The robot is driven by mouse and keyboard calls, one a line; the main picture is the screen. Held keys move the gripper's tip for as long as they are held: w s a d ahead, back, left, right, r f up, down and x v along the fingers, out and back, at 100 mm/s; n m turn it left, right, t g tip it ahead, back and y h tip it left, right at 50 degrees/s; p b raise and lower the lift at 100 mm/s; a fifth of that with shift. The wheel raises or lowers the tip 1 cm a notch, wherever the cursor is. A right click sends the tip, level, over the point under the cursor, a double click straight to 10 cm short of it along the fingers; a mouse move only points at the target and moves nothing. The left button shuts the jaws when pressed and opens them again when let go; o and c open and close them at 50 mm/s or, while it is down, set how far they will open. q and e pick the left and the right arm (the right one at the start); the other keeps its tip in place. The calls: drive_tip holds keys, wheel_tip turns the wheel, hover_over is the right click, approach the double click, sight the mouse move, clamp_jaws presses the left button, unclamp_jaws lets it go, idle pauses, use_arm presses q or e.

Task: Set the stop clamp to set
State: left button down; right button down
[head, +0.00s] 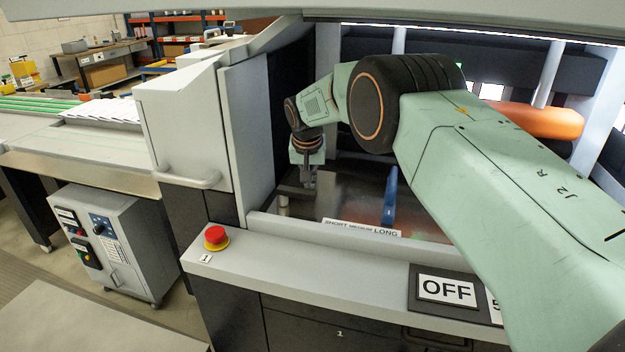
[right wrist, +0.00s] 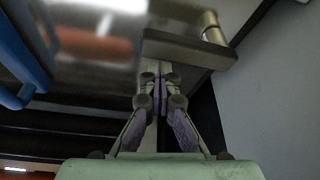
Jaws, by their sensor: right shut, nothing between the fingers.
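My right gripper (head: 308,184) points down inside the machine, above the dark shiny bed. Its fingers are shut and empty in the right wrist view (right wrist: 162,72). A dark flat lever (right wrist: 185,48) with a metal post (right wrist: 211,28) at one end lies right at the fingertips; it looks like the stop clamp. I cannot tell whether the fingers touch it. In the head view the lever (head: 290,190) shows small beside the gripper. A label strip reading SHORT MEDIUM LONG (head: 362,228) is on the front edge. No clamp setting is readable. My left gripper is not in view.
A blue bar (head: 389,197) stands on the bed to the right of the gripper. The grey side panel (head: 250,130) is close on the left. A red stop button (head: 216,238) and an OFF sign (head: 447,290) are on the front ledge.

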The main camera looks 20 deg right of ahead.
drive_tip(key=shift+f, duration=0.15)
idle(0.4)
wheel_tip(320, 180, up, 10)
idle(0.5)
